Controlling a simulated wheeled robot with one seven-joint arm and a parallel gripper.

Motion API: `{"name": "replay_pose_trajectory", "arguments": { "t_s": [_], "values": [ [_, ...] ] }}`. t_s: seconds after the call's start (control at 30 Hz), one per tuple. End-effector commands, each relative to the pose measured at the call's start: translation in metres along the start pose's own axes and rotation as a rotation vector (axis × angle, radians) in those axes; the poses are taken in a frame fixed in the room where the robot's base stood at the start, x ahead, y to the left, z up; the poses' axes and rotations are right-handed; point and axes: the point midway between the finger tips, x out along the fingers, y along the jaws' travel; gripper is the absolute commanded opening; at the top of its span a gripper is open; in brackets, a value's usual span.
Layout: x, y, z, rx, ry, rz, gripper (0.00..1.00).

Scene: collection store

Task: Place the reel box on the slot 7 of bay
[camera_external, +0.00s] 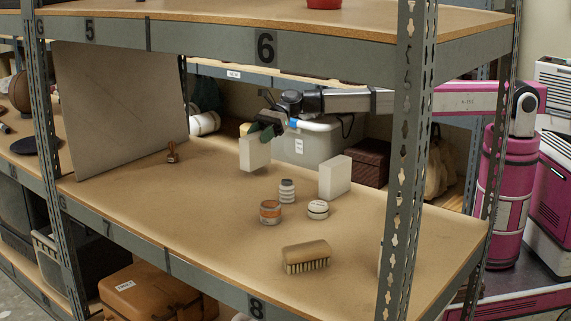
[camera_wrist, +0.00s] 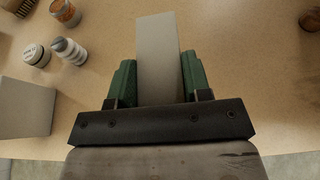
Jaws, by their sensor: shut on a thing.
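My gripper (camera_external: 268,128) is shut on a plain white box, which I take as the reel box (camera_external: 255,154). The box hangs upright from the green fingers, over the back middle of the shelf board; whether its lower edge touches the board is hard to tell. In the wrist view the reel box (camera_wrist: 159,55) sits between both fingers (camera_wrist: 159,82). The bay's lower board (camera_external: 190,215) carries the number 7 (camera_external: 107,229) on its left front edge and 8 on its right. The slot 7 stretch is mostly bare.
A stamp (camera_external: 172,152) and grey panel (camera_external: 122,110) are left. Posts and an upper shelf (camera_external: 200,30) frame the bay.

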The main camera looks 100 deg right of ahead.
Motion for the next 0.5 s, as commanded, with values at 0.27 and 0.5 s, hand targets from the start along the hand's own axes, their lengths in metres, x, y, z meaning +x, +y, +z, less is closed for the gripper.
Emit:
{"name": "replay_pose_trajectory", "arguments": {
  "t_s": [0.27,0.5],
  "values": [
    [0.008,0.0,-0.018,0.001,-0.002,-0.001,0.14],
    [0.009,0.0,-0.02,0.001,-0.001,-0.001,0.14]
  ]
}}
